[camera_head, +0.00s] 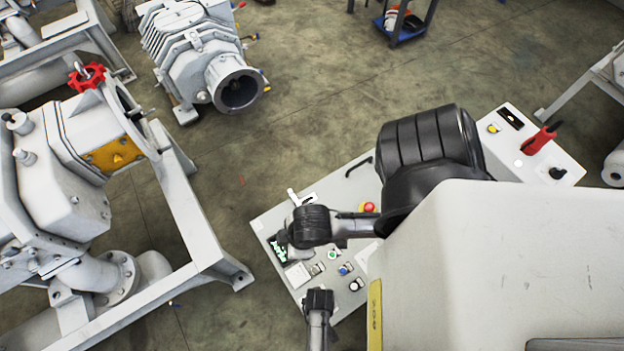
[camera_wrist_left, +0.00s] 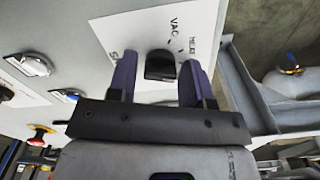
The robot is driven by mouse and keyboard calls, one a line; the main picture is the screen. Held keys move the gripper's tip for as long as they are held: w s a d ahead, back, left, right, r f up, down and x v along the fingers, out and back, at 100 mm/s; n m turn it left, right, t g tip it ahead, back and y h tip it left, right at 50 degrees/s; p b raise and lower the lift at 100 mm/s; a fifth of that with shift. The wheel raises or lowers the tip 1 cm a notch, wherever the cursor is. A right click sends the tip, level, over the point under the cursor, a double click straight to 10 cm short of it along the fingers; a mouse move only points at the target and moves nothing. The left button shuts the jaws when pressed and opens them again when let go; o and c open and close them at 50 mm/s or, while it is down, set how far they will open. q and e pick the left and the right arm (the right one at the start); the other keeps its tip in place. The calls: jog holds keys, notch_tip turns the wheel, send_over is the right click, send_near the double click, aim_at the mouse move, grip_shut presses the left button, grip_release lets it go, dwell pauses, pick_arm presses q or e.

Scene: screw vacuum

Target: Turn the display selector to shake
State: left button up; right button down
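In the left wrist view the black selector knob (camera_wrist_left: 160,66) sits on a white label plate (camera_wrist_left: 135,22) with partly hidden lettering, "VAC" among it. My left gripper (camera_wrist_left: 160,78) is open, with one dark finger on each side of the knob. Gaps show between the knob and the fingers; contact is not visible. In the head view the grey control panel (camera_head: 268,219) has a lit green display (camera_head: 278,250). My arm crosses above the panel and hides part of it; the left fingers cannot be made out there. A dark-ended grey arm part stands at the bottom; no right fingers are discernible.
The panel also carries a red emergency button (camera_head: 368,207) and a blue button (camera_head: 344,269). A pump on a grey frame (camera_head: 190,205) stands left of the panel. Another pump (camera_head: 195,55) stands at the back. Bare floor (camera_head: 290,110) lies behind the panel.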

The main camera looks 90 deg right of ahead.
pick_arm(q)
jog(key=c, duration=0.7)
jog(key=shift+o, duration=0.2)
jog(key=shift+m, duration=0.3)
jog(key=m+p, duration=0.1)
jog(key=m, duration=0.1)
jog(key=shift+r+m+p, duration=0.1)
jog(key=shift+m+p, duration=0.2)
jog(key=shift+p, duration=0.05)
jog(key=m, duration=0.2)
jog(key=shift+m+p, duration=0.4)
jog(key=shift+m, duration=0.9)
jog(key=o, duration=0.9)
